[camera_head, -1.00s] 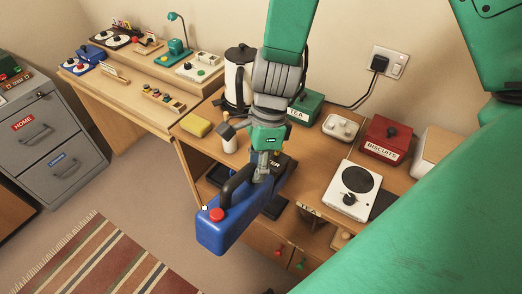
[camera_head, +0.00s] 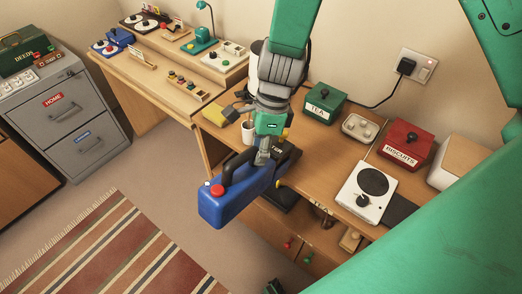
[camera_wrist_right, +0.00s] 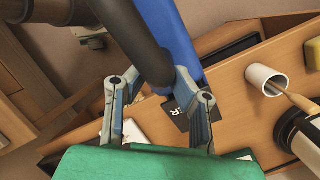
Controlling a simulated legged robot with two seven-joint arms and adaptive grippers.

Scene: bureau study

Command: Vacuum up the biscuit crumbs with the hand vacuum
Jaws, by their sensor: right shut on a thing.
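The blue hand vacuum (camera_head: 232,204), with a red button and a black handle, hangs in the air in front of the desk's edge. My right gripper (camera_head: 263,157) is shut on its black handle. In the right wrist view the gripper (camera_wrist_right: 160,84) closes around the dark handle (camera_wrist_right: 138,38), with the blue body (camera_wrist_right: 180,42) beyond it. I cannot make out any biscuit crumbs in either view. The red box marked BISCUITS (camera_head: 402,145) stands closed at the back right of the desk. My left gripper is not in view.
The wooden desk (camera_head: 335,150) holds a green TEA box (camera_head: 323,102), a white hotplate (camera_head: 365,192), a white cup (camera_head: 248,131) and a yellow sponge (camera_head: 210,112). A grey filing cabinet (camera_head: 68,118) stands left. The floor beside the striped rug (camera_head: 105,243) is clear.

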